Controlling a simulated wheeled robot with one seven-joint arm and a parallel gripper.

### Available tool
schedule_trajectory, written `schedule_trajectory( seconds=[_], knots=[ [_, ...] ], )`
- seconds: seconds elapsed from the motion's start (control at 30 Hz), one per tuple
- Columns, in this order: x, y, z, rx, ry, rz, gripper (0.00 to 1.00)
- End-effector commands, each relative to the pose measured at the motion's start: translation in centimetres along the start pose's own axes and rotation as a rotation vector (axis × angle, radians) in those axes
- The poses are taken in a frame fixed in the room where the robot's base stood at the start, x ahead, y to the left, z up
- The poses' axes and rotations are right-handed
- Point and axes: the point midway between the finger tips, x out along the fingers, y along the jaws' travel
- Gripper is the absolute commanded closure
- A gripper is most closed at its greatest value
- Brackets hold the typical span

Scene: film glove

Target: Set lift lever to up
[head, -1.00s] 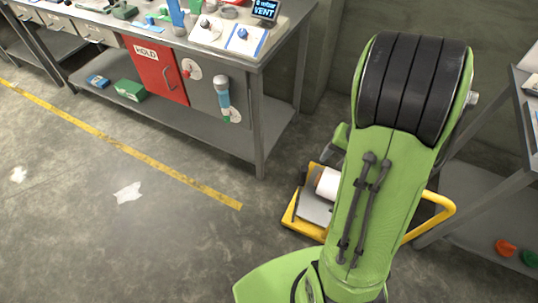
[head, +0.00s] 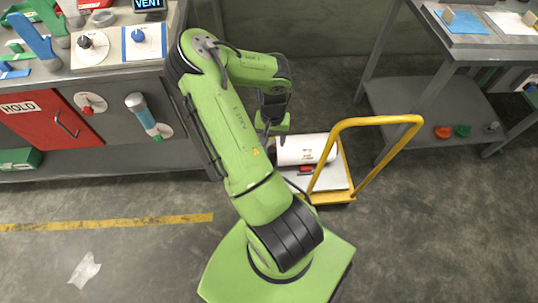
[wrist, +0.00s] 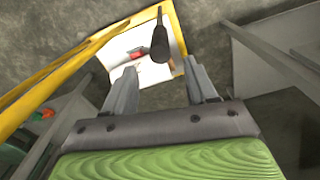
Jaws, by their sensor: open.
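No part is clearly labelled as the lift lever. In the wrist view, a dark rod with a thick black grip (wrist: 159,45) stands out ahead of my gripper (wrist: 158,70), against the white bed of a yellow trolley. It lies between the fingers' lines, and I see no contact. My gripper is open and empty. In the head view, my gripper (head: 276,137) is low over the left side of the trolley (head: 335,197), partly hidden by my arm. A white roll (head: 305,149) lies on the trolley, with a small red part (head: 306,169) in front of it.
A grey bench at left carries dials (head: 138,36), a red HOLD door (head: 45,118) and a teal-and-grey handle (head: 148,115). The trolley's yellow handle (head: 375,121) arches up at right. A second bench (head: 425,88) stands farther right.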

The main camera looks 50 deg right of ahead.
Motion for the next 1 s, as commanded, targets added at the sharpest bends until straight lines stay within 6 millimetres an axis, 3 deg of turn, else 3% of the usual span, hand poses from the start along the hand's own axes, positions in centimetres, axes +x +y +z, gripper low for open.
schedule_trajectory(
  seconds=[0.03,0.1,0.33,0.5,0.73,1.0],
  knots=[
    [1.8,0.1,0.1,0.0,-0.003,0.005,0.43],
    [3.6,0.1,0.0,-0.001,-0.002,0.005,0.43],
    [8.5,0.0,0.0,-0.003,-0.002,0.002,0.43],
    [9.8,-0.1,0.0,-0.002,0.0,0.0,0.43],
    [9.8,-0.1,0.0,-0.002,0.001,-0.001,0.43],
    [9.7,-0.1,0.0,-0.002,0.001,-0.001,0.83]
  ],
)
